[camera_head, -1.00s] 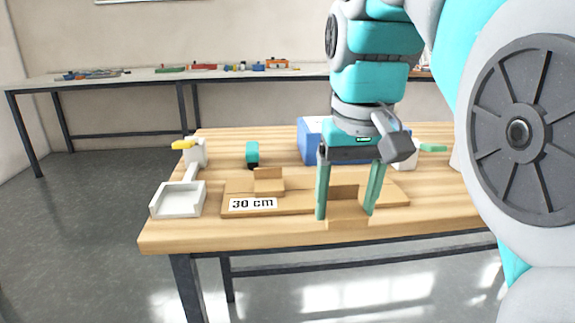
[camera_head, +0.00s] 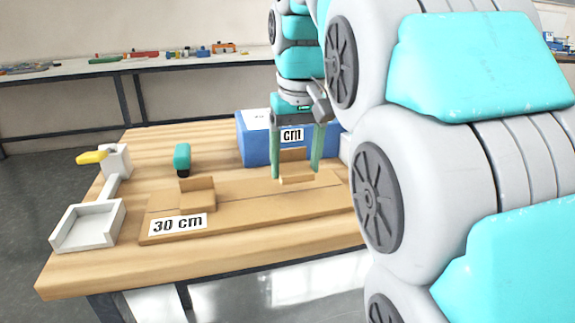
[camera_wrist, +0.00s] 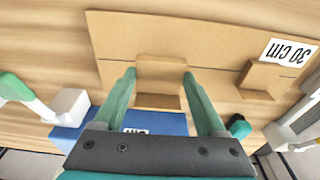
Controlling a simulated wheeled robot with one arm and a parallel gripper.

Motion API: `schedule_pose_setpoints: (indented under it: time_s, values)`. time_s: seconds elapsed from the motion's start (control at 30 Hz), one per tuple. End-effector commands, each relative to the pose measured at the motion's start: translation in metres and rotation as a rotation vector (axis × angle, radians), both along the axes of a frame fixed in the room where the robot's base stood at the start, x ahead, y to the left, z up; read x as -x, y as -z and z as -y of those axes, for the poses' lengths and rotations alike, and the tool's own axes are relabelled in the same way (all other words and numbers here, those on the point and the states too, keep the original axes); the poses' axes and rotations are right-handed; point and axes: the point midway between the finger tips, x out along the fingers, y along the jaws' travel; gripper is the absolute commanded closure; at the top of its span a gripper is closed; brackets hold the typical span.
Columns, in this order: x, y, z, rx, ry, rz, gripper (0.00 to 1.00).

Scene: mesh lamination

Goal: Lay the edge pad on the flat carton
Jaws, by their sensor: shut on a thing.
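The flat carton (camera_head: 235,213) is a long tan cardboard sheet on the table, with a "30 cm" label at its left front. It also shows in the wrist view (camera_wrist: 200,35). My gripper (camera_head: 296,174) is shut on a small L-shaped cardboard edge pad (camera_head: 297,179), with a green finger at each end. In the wrist view, the edge pad (camera_wrist: 158,72) sits between the fingertips and overlaps the carton's far long edge. I cannot tell whether it touches the carton. A second edge pad (camera_head: 197,198) stands on the carton's left part.
A blue box (camera_head: 255,146) with a "cm" label stands close behind the gripper. A teal object (camera_head: 182,158) stands behind the carton. A white tray tool (camera_head: 88,225) with a yellow part is at the left. The wooden table (camera_head: 75,270) is bare at the front left.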

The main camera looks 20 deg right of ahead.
Motion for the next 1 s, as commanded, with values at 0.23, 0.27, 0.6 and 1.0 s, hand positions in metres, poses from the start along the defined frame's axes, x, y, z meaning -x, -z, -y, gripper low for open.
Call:
schedule_pose_setpoints:
  time_s: [0.23, 0.27, 0.6, 1.0]
  values:
    - [-0.01, 0.015, 0.002, 0.0, 0.0, -0.001, 0.88]
    - [-0.011, 0.02, 0.002, 0.0, 0.0, -0.001, 0.88]
    - [-0.015, 0.037, 0.002, 0.0, 0.0, 0.0, 0.88]
    - [-0.015, 0.039, 0.002, 0.0, -0.001, 0.0, 0.04]
